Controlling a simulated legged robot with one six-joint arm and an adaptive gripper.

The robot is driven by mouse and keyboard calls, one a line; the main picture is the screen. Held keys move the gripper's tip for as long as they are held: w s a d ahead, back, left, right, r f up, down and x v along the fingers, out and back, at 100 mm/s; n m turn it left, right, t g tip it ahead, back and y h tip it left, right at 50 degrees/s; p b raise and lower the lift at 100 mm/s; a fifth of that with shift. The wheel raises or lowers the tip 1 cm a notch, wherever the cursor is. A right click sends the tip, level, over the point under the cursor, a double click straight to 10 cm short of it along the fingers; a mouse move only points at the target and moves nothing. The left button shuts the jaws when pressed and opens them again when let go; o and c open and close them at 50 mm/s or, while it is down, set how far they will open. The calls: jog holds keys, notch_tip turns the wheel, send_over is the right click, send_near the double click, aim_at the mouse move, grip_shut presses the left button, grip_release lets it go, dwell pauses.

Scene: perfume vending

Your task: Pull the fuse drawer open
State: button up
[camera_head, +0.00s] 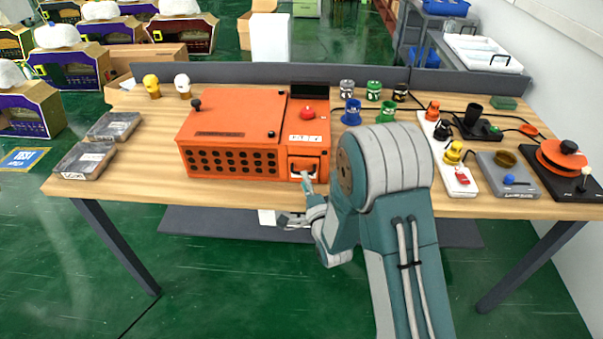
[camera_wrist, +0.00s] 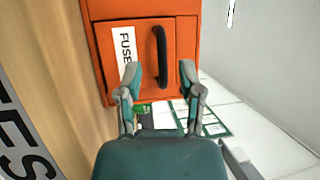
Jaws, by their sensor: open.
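The orange machine (camera_head: 230,130) stands on the wooden table. The fuse drawer (camera_head: 304,165) is low at the right end of its front and looks shut. In the wrist view, the drawer face (camera_wrist: 142,42) carries a white FUSE label (camera_wrist: 125,50) and a black bar handle (camera_wrist: 161,55). My gripper (camera_head: 298,200) is just in front of the drawer at the table's front edge. In the wrist view, my gripper (camera_wrist: 160,72) is open and empty, with one finger on each side of the handle's lower end. I cannot tell whether either finger touches the handle.
A red button (camera_head: 308,112) sits on top of the machine. Several coloured cups stand behind my arm. A white strip (camera_head: 447,160) and a grey box (camera_head: 508,176) lie to the right.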

aim_at(304, 161)
jog(key=shift+x, duration=1.6)
grip_shut()
jog(key=shift+s, duration=0.1)
